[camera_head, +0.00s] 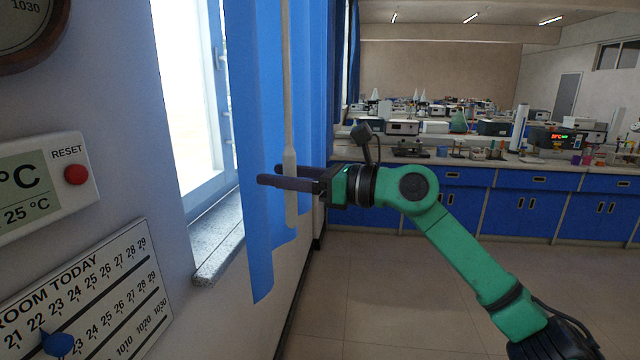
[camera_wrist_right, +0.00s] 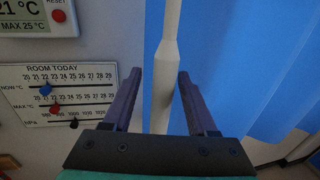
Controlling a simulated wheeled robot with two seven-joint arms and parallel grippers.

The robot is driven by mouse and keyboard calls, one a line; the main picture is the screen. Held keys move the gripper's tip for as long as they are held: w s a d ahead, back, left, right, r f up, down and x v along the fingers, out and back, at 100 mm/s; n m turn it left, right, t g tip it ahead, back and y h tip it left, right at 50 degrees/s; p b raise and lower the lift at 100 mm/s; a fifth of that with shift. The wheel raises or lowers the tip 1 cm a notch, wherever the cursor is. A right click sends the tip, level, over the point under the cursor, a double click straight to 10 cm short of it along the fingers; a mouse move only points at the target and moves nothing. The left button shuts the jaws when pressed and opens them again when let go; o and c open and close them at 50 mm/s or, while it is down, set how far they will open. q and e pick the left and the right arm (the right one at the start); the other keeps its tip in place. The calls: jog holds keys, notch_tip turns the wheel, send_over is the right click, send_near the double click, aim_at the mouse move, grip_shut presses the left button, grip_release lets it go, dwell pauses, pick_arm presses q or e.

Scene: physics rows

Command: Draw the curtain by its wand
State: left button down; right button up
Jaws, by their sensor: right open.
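The blue curtain (camera_head: 252,130) hangs beside the bright window at the left in the head view, and fills the right of the wrist view (camera_wrist_right: 230,60). The pale wand (camera_head: 289,85) hangs upright in front of it and thickens into a handle at its lower end. My right gripper (camera_head: 287,183) is open at the height of this handle. In the wrist view the wand handle (camera_wrist_right: 163,88) stands between the two dark fingers (camera_wrist_right: 160,88), with a gap on either side. My left gripper is not in view.
A thermometer box with a red button (camera_head: 77,175) and a room chart board (camera_head: 95,295) are on the left wall. A stone window sill (camera_head: 218,240) juts out beside the curtain. Blue lab benches (camera_head: 520,205) stand at the back; the floor between is clear.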

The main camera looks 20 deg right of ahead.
jog(key=b+v, duration=0.7)
jog(key=v, duration=0.5)
jog(key=shift+s+d, duration=0.25)
jog(key=shift+s, duration=0.05)
jog(key=shift+r, duration=0.1)
